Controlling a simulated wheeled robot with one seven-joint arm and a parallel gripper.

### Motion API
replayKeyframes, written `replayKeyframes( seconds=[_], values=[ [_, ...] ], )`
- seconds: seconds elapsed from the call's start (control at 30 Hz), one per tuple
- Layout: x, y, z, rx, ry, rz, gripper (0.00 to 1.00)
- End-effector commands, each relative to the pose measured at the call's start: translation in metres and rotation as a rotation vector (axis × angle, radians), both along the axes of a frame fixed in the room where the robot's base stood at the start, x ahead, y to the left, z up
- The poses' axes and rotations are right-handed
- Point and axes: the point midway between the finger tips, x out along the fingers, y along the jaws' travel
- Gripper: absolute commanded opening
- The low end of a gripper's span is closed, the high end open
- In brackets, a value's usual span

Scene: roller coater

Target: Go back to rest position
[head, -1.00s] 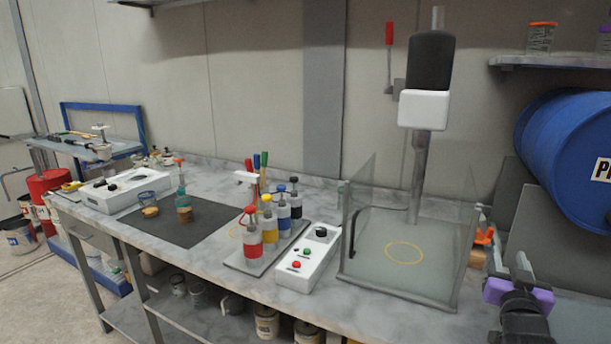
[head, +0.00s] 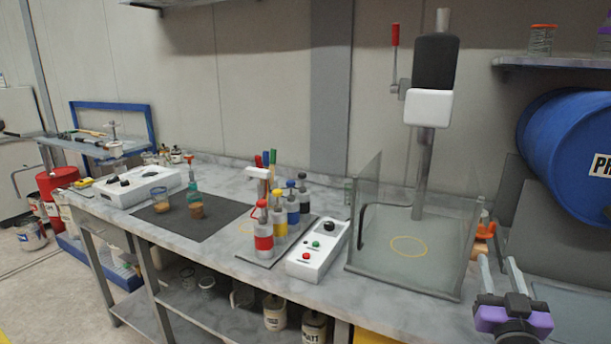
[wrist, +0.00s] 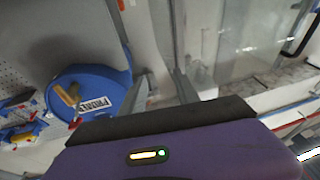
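My gripper (head: 498,261) is at the lower right of the head view, in front of the bench's right end. Its purple body is low and its two grey fingers point up, apart, with nothing between them. In the wrist view, the fingers (wrist: 160,82) also stand apart and empty over the purple housing. My gripper is to the right of the glass-walled mixer enclosure (head: 372,275) and touches nothing that I can see.
A blue drum (head: 560,150) lies on its side behind my gripper, at the right. A control box (head: 318,250) and a rack of several colored bottles (head: 264,238) stand left of the enclosure. A dark mat (head: 190,224) holds two small containers.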

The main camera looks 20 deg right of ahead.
Motion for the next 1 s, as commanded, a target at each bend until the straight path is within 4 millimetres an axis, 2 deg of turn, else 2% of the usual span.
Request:
replayKeyframes(
  seconds=[0.17,0.27,0.4,0.6,0.8,1.0],
  values=[
    [-0.017,0.054,-0.028,-0.007,0.02,0.084,0.37],
    [-0.034,0.094,-0.046,-0.006,0.036,0.146,0.37],
    [-0.063,0.148,-0.07,0.007,0.064,0.234,0.37],
    [-0.114,0.215,-0.094,0.044,0.116,0.351,0.37],
    [-0.17,0.269,-0.109,0.098,0.187,0.458,0.37],
    [-0.229,0.308,-0.122,0.167,0.291,0.555,0.37]
  ],
)
